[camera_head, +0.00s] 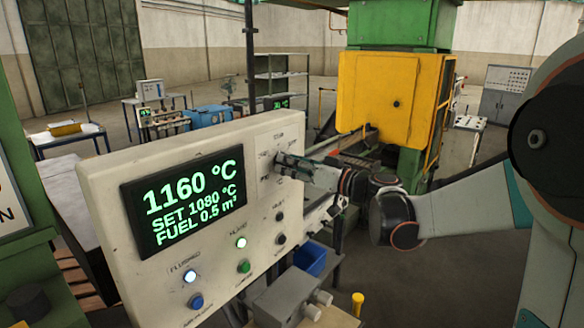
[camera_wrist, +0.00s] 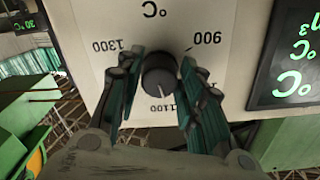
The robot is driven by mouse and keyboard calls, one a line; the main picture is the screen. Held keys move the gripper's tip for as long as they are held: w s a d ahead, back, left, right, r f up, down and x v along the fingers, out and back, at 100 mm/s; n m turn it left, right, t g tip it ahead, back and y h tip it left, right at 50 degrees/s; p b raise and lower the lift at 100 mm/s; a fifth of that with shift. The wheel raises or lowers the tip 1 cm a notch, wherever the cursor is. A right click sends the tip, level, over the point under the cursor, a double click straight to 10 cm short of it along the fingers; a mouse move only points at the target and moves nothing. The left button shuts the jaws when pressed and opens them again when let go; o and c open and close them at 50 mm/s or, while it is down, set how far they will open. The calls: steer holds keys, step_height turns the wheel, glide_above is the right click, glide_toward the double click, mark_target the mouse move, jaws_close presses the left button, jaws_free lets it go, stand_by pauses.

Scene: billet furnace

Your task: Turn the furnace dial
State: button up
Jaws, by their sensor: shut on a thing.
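The furnace dial (camera_wrist: 159,75) is a dark round knob on the pale control panel (camera_head: 110,185). In the wrist view, which is upside down, its scale shows 900, 1100 and 1300 °C, and its light mark points close to 1100. My gripper (camera_wrist: 158,72) is shut on the dial, one finger on each side. In the head view my gripper (camera_head: 281,162) reaches the panel's upper right from the right and hides most of the dial. The panel's display (camera_head: 185,200) reads 1160 °C, SET 1080 °C, FUEL 0.5 m³.
Small dark knobs (camera_head: 280,239) sit under the dial. A yellow and green machine (camera_head: 380,95) stands behind my arm. A grey box (camera_head: 285,297) is at the front.

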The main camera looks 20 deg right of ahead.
steer(key=n, duration=0.4)
steer(key=shift+f+n, duration=0.15)
steer(key=shift+n, duration=0.15)
steer(key=n, duration=0.4)
steer(key=shift+d+n+b, duration=0.1)
steer(key=shift+n+b, duration=0.25)
steer(key=shift+n, duration=0.05)
steer(key=o, duration=1.1)
steer(key=shift+w, duration=0.1)
steer(key=shift+c, duration=0.2)
steer(key=v, duration=1.2)
